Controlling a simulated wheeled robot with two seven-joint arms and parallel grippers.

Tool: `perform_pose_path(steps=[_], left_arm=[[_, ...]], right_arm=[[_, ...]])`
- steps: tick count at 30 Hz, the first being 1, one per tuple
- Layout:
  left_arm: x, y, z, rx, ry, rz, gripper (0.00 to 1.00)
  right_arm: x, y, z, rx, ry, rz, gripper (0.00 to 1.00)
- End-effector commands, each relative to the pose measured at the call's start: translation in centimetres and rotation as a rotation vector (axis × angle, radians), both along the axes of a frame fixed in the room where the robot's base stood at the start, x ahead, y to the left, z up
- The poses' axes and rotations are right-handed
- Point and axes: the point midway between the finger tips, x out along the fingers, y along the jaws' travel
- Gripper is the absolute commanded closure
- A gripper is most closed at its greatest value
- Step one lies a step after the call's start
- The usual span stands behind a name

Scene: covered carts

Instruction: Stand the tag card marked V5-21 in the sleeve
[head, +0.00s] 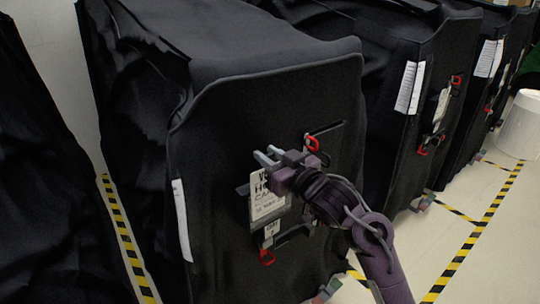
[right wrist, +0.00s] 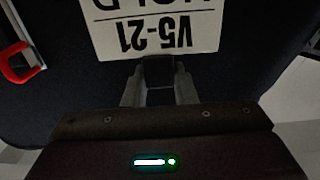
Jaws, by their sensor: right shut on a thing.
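The white tag card (head: 268,200) hangs upright at the front of the nearest black covered cart, its large print partly hidden. In the right wrist view the card (right wrist: 150,36) reads V5-21 upside down, with part of a larger word beyond. My right gripper (head: 266,158) is shut on the card's top edge. Dark pocket-like parts (head: 296,235) show on the cart face around the card's lower part; I take these for the sleeve. I cannot tell whether the card's bottom edge is inside. My left gripper is not in view.
Red clips hang on the cart face above right (head: 312,143) and below (head: 266,258) the card. A white paper strip (head: 182,220) is at the cart's left edge. More covered carts (head: 400,50) stand to the right. Floor with yellow-black tape (head: 470,240) is clear at right.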

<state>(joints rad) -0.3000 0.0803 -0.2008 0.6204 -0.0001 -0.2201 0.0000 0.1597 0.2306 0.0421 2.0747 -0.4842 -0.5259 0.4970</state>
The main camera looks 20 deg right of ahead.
Motion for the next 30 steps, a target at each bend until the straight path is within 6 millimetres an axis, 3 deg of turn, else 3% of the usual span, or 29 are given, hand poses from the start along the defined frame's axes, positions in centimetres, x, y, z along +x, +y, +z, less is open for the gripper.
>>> perform_pose_path(steps=[2, 3, 9, 19, 30], left_arm=[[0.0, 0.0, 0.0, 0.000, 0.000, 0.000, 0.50], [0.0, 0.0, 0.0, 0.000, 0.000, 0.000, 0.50], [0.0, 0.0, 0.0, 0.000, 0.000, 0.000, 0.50], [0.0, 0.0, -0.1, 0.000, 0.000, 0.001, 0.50], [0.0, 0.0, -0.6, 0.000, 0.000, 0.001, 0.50]], right_arm=[[0.0, 0.0, 0.0, 0.000, 0.000, 0.000, 1.00], [0.0, 0.0, 0.0, 0.000, 0.000, 0.000, 0.73], [0.0, 0.0, 0.0, 0.000, 0.000, 0.000, 0.50], [-0.6, -0.3, -0.1, 0.000, 0.001, -0.001, 0.50], [-6.1, -2.2, -0.2, -0.002, 0.002, -0.001, 0.50]])
